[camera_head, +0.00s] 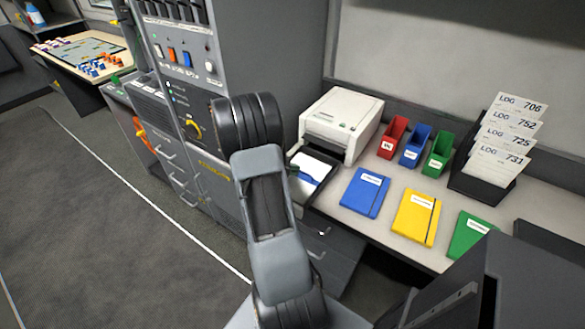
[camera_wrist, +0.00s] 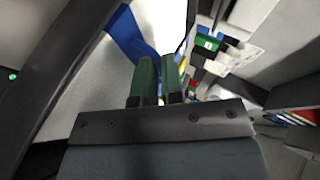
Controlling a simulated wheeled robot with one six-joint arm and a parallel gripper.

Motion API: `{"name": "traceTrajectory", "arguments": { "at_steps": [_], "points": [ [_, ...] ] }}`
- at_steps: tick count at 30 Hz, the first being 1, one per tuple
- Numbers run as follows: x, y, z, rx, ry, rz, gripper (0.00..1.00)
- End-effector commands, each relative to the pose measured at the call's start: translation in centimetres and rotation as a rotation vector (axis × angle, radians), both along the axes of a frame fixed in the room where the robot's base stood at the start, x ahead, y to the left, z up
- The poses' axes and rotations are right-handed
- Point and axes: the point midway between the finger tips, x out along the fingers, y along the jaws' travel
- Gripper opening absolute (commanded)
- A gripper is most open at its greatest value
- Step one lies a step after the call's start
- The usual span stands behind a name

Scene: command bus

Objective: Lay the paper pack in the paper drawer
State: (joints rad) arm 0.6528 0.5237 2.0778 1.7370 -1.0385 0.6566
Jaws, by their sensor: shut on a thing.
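The paper pack (camera_head: 308,170), white with a blue part, shows at the front of the printer, in or just over the dark pulled-out paper drawer (camera_head: 298,195). Whether it rests on the drawer's floor is unclear. In the wrist view, my gripper (camera_wrist: 159,68) has its two green fingers close together, shut on the pack at its blue part (camera_wrist: 130,36). The exact contact is hard to see. In the head view my arm hides the gripper and part of the drawer's left side.
The white printer (camera_head: 340,122) stands behind the drawer. Blue (camera_head: 364,192), yellow (camera_head: 415,217) and green (camera_head: 470,236) folders lie on the counter to the right. Red, blue and green bins (camera_head: 411,147) and a log card rack (camera_head: 484,178) stand behind them. The grey console (camera_head: 190,95) is left.

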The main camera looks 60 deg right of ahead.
Motion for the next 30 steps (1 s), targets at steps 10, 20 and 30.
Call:
{"name": "traceTrajectory", "arguments": {
  "at_steps": [10, 20, 30],
  "points": [
    [0.01, -0.01, -0.26, -0.001, 0.000, 0.000, 0.00],
    [0.00, -0.01, -0.26, 0.000, 0.000, 0.000, 0.36],
    [0.18, 0.32, -0.13, 0.001, 0.000, 0.001, 0.38]
  ]
}}
